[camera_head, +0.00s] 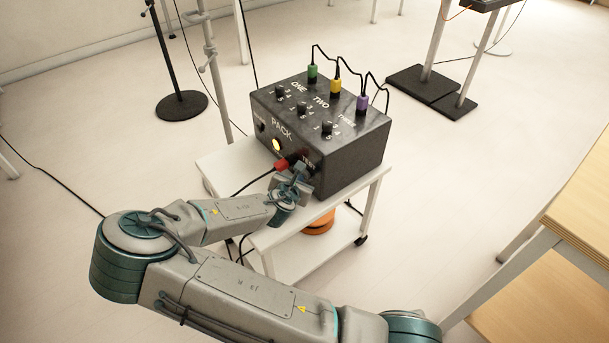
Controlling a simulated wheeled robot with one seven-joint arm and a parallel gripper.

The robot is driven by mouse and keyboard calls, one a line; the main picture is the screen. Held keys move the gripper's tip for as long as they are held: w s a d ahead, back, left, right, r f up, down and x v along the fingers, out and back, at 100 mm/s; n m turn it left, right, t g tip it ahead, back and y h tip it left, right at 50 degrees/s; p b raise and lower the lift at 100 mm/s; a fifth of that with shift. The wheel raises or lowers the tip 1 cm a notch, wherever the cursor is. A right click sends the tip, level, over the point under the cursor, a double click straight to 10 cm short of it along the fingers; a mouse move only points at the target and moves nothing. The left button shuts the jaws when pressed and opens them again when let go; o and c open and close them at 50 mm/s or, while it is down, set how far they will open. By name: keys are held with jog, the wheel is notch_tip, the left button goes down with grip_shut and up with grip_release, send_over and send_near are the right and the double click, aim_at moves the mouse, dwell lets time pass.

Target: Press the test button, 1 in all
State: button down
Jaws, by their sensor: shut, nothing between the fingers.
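A black box labelled PACK (340,160) stands on a white wheeled cart. Its top carries several small knobs and the words ONE, TWO and THREE, with green, yellow and purple plugs along the back. Its front face has a lit yellowish round lamp (276,145) and a red plug (282,165) with a black cable. The word TEST (308,160) shows on the front near the right end; the test button itself is hidden or too small to make out. My gripper (298,170) is shut and empty, close in front of that part of the face. I cannot tell whether it touches.
The white cart (225,170) has a lower shelf with an orange round thing (319,224). A stand with a black round base (181,105) is behind left, and stands with black plates (432,90) are behind right. Wooden shelving (580,195) is at the right. Cables cross the floor.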

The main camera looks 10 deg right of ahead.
jog(key=shift+w+d, duration=0.1)
jog(key=shift+d, duration=0.1)
dwell(0.5)
jog(key=shift+s+a, duration=0.45)
jog(key=shift+a, duration=0.25)
jog(key=shift+a, duration=0.1)
jog(key=shift+s+a+p, duration=0.2)
jog(key=shift+s+a, duration=0.2)
jog(key=shift+a, duration=0.3)
jog(key=shift+s+a+p, duration=0.25)
jog(key=shift+s+a, duration=0.2)
jog(key=shift+a, duration=0.25)
jog(key=shift+s+a+p, duration=0.2)
jog(key=shift+s+a, duration=0.2)
jog(key=shift+a, duration=0.3)
jog(key=shift+d, duration=0.1)
